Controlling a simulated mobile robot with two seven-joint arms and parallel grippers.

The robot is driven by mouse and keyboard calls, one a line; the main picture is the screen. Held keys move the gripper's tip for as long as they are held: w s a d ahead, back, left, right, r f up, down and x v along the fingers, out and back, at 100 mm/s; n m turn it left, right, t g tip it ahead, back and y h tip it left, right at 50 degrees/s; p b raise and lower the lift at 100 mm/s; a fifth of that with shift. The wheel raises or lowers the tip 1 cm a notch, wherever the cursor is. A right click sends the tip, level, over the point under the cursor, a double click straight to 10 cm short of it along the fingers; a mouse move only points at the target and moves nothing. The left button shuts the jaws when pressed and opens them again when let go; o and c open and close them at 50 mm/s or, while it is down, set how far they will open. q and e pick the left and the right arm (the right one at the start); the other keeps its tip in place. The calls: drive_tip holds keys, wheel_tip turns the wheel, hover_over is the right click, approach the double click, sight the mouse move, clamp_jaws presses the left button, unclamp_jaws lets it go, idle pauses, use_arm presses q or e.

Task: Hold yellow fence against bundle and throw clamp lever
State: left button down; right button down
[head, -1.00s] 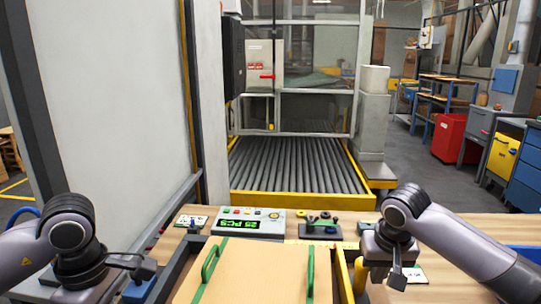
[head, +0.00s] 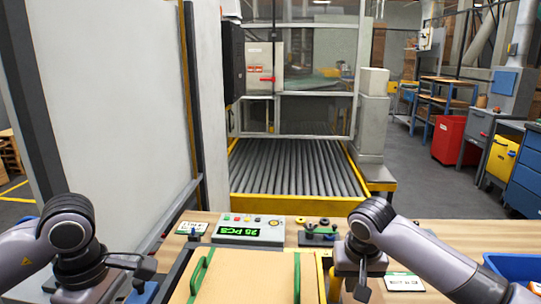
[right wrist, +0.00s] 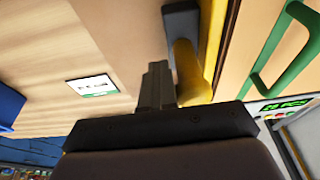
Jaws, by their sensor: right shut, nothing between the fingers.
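The bundle (head: 245,283) is a tan block with green straps at the bottom centre of the head view. The yellow fence (head: 323,268) runs along its right side; it also shows in the right wrist view (right wrist: 213,40). My right gripper (head: 362,284) is just right of the fence. In the right wrist view its fingers (right wrist: 158,72) are shut and empty, beside a yellow cylindrical part (right wrist: 188,72) with a dark end. I cannot tell whether they touch it or whether it belongs to the clamp lever. My left gripper (head: 145,270) is left of the bundle, its jaws unclear.
A counter box (head: 250,230) with a green display and a small block with dark knobs (head: 318,235) stand behind the bundle. A white card (head: 404,282) lies to the right. A blue bin (head: 515,266) is at the right edge. Bare tabletop lies between.

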sight(336, 281)
drive_tip(key=shift+a+p, duration=0.45)
drive_tip(key=shift+a, duration=1.05)
use_arm(q)
drive_tip(key=shift+r, duration=0.55)
drive_tip(key=shift+r+p, duration=0.65)
drive_tip(key=shift+p, duration=0.05)
use_arm(e)
drive_tip(key=shift+a, duration=0.15)
use_arm(q)
wheel_tip(336, 281, down, 10)
drive_tip(key=shift+d, duration=0.1)
